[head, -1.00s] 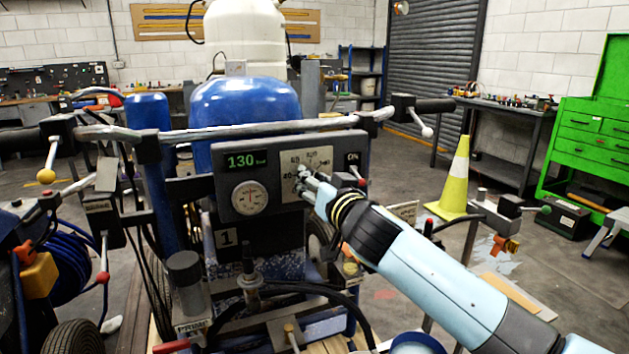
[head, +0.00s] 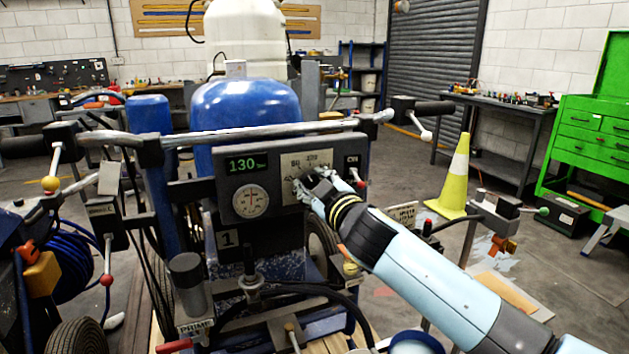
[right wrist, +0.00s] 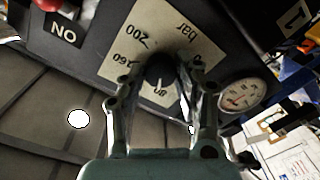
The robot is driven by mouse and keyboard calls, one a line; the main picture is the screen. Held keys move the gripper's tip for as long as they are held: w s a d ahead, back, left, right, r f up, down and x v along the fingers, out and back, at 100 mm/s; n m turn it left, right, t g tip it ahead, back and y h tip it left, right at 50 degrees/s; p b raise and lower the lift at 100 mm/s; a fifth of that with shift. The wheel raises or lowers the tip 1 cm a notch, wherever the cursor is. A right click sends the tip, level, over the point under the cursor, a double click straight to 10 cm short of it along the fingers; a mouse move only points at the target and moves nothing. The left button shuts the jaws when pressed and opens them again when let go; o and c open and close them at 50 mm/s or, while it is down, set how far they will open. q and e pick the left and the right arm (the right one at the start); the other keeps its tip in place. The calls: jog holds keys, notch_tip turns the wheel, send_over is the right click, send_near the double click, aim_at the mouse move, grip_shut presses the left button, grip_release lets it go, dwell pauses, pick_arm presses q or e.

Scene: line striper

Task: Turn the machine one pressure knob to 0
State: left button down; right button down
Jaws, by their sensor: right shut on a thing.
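The machine one pressure knob is a dark round knob (right wrist: 160,70) on a pale dial plate (head: 292,165) marked in bar. The plate is on the dark control panel (head: 212,205), above the number 1 sign (head: 227,238). My right gripper (head: 312,183) is at the plate and hides most of the knob in the head view. In the right wrist view its two fingers (right wrist: 157,80) stand either side of the knob, shut on it. My left gripper is not in view.
A silver handlebar (head: 250,132) runs across above the panel. An ON label (head: 352,161) with a red control (head: 361,184) is right of the dial. Hoses and levers stand below. A yellow and white cone (head: 455,180) stands on the floor to the right.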

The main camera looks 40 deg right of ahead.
jog(key=n+p, duration=0.1)
jog(key=n, duration=0.4)
jog(key=shift+n, duration=0.3)
jog(key=n+p, duration=0.1)
jog(key=n, duration=0.4)
jog(key=shift+a, duration=0.1)
jog(key=n+p, duration=0.1)
jog(key=n, duration=0.4)
jog(key=shift+f+h, duration=0.15)
jog(key=shift+h, duration=0.25)
jog(key=shift+f+n+p, duration=0.1)
jog(key=shift+n+p, duration=0.25)
jog(key=shift+n, duration=2.05)
jog(key=c, duration=0.9)
grip_release()
jog(key=shift+c, duration=0.2)
jog(key=v, duration=1.2)
